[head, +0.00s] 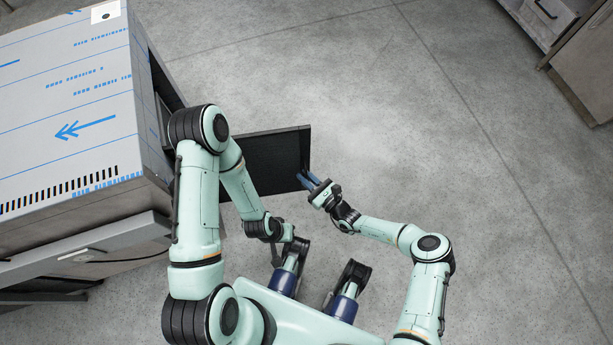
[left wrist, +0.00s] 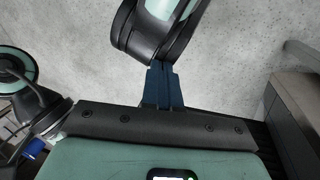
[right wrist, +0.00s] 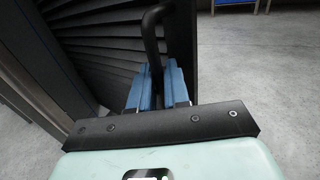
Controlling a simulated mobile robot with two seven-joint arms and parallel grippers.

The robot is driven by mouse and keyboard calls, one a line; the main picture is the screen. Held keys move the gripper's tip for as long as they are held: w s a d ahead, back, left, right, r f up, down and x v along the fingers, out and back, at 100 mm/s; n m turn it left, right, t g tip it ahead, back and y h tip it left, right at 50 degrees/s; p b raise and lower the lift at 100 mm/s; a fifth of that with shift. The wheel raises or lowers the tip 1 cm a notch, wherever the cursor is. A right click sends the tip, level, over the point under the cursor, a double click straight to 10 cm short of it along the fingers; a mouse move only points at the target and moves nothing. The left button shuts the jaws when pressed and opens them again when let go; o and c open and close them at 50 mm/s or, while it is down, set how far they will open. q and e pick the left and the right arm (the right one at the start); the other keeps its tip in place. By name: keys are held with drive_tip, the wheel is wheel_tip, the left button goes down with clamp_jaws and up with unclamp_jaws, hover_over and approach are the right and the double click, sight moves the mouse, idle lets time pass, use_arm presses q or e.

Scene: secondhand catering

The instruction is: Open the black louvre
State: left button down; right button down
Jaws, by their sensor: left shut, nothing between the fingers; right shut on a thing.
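The black louvre (head: 268,160) is a dark panel standing out from the side of the wrapped steel unit, at an angle to it, in the head view. Its dark slats (right wrist: 105,48) fill the upper left of the right wrist view. My right gripper (head: 308,180) is at the panel's outer end. In the right wrist view its blue fingers are shut on the louvre's black handle (right wrist: 152,38), a curved bar. My left gripper (left wrist: 162,70) is shut and empty, its blue fingers together.
The steel unit (head: 70,100), with blue-printed film, stands at the left, close to my left arm. A grey counter or shelf edge (head: 90,250) is below it. Cabinets (head: 585,60) stand at the far top right. The concrete floor (head: 420,120) between is clear.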

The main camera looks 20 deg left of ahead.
drive_tip(key=c, duration=1.4)
unclamp_jaws()
drive_tip(key=shift+o, duration=0.2)
